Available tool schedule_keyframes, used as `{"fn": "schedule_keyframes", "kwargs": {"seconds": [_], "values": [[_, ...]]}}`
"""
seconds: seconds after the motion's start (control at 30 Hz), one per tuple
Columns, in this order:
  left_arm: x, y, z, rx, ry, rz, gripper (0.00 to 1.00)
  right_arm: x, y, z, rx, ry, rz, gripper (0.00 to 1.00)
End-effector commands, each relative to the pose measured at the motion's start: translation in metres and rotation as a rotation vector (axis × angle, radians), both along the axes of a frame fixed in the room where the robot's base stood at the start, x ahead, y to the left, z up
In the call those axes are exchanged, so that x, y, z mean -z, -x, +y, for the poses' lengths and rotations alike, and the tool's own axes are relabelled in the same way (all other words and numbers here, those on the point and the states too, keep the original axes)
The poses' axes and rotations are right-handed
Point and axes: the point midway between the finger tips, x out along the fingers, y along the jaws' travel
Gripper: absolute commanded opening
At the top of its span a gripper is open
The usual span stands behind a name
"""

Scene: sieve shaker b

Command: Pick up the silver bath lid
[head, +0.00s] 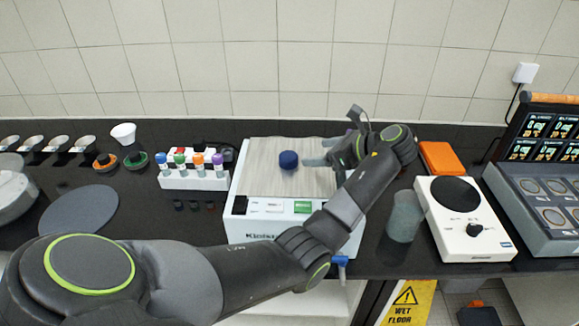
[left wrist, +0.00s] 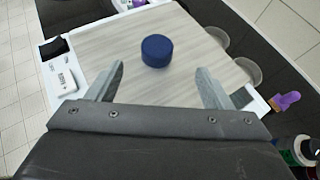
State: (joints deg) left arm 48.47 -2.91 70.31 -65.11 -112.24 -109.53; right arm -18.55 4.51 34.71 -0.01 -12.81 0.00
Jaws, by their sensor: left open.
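The silver bath lid (head: 258,181) is a flat, streaked grey-beige panel lying on top of the white water bath (head: 262,237). A round dark blue knob (head: 288,160) stands on the lid. My left gripper (head: 309,153) is just right of the knob in the head view, its fingers pointing at it. In the left wrist view the gripper (left wrist: 160,70) is open and empty, and the knob (left wrist: 157,50) is ahead, between the lines of the two fingers. The fingers look apart from the knob. My right gripper is not in view.
A white rack of colour-capped tubes (head: 195,180) stands left of the bath. A translucent beaker (head: 404,216) and a white hotplate-like device (head: 462,245) stand to the right, with an orange box (head: 440,157) behind. A grey disc (head: 79,210) lies at left.

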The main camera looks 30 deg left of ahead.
Motion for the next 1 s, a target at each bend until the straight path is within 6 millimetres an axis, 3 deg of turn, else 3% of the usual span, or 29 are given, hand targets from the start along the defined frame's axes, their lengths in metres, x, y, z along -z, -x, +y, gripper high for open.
{"fn": "schedule_keyframes", "kwargs": {"seconds": [0.13,0.27,0.63,0.8,1.0], "values": [[0.009,0.000,0.026,-0.003,-0.002,0.001,0.74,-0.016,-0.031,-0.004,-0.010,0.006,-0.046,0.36],[0.017,-0.001,0.037,-0.001,-0.001,0.000,0.74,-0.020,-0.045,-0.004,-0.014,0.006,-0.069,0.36],[0.038,0.002,0.069,-0.003,-0.002,0.001,0.74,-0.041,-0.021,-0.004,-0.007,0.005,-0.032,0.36],[0.048,0.001,0.083,0.000,-0.001,-0.001,0.74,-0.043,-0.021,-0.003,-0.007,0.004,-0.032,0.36],[0.050,0.001,0.083,0.000,0.000,-0.002,0.74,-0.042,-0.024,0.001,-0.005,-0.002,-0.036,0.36]]}}
